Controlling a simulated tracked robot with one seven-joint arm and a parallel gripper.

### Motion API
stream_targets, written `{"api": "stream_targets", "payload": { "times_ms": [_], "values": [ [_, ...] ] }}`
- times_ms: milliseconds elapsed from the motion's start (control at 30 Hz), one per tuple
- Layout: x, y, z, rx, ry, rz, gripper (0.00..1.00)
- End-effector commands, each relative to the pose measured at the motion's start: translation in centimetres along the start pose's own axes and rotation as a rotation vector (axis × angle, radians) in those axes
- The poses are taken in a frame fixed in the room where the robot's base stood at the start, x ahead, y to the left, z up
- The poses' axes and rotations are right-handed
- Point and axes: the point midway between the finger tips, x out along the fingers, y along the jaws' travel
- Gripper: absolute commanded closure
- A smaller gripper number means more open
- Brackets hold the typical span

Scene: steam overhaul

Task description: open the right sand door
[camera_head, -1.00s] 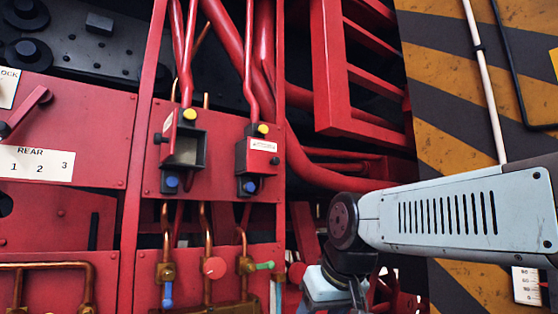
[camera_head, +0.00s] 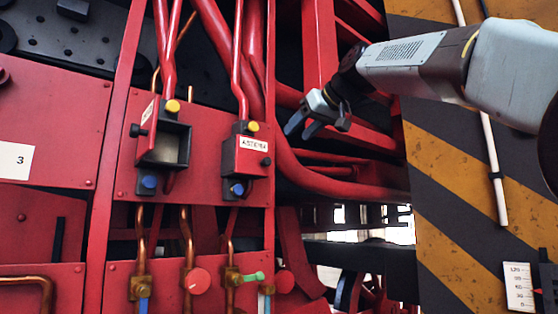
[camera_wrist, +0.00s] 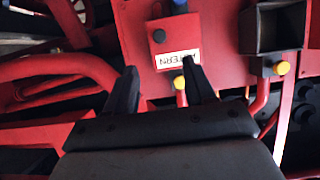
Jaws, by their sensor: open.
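The right sand door (camera_head: 251,157) is the red front of the right box, with a white label reading ASTERN and a dark round knob (camera_head: 266,161) on its right side. It looks shut. In the wrist view the door (camera_wrist: 171,38) is seen upside down, beyond the fingertips, with its knob (camera_wrist: 158,36) at left. My gripper (camera_head: 298,132) is open and empty, to the right of the box and apart from it. In the wrist view the fingers (camera_wrist: 160,78) are spread, pointing toward the labelled face.
The left box (camera_head: 170,146) stands open with a dark hollow inside. Yellow knobs (camera_head: 252,127) sit above the boxes and blue ones (camera_head: 237,189) below. A thick red pipe (camera_head: 330,181) curves right of the right box. Copper pipes and valves (camera_head: 197,281) lie below.

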Motion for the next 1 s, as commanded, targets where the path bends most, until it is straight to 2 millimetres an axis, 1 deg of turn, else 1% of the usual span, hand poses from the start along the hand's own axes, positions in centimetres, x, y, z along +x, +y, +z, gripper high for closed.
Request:
{"api": "stream_targets", "payload": {
  "times_ms": [167, 267, 700, 833, 1000],
  "values": [
    [1.1, 0.0, -0.2, -0.002, 0.002, -0.004, 0.46],
    [2.5, 0.0, -0.1, -0.002, 0.001, -0.003, 0.46],
    [10.2, -0.1, -0.1, -0.002, 0.000, -0.004, 0.46],
    [11.9, -0.1, -0.2, -0.002, 0.001, -0.003, 0.46],
    [13.3, -0.1, -0.2, -0.002, 0.002, -0.003, 0.46]
  ]
}}
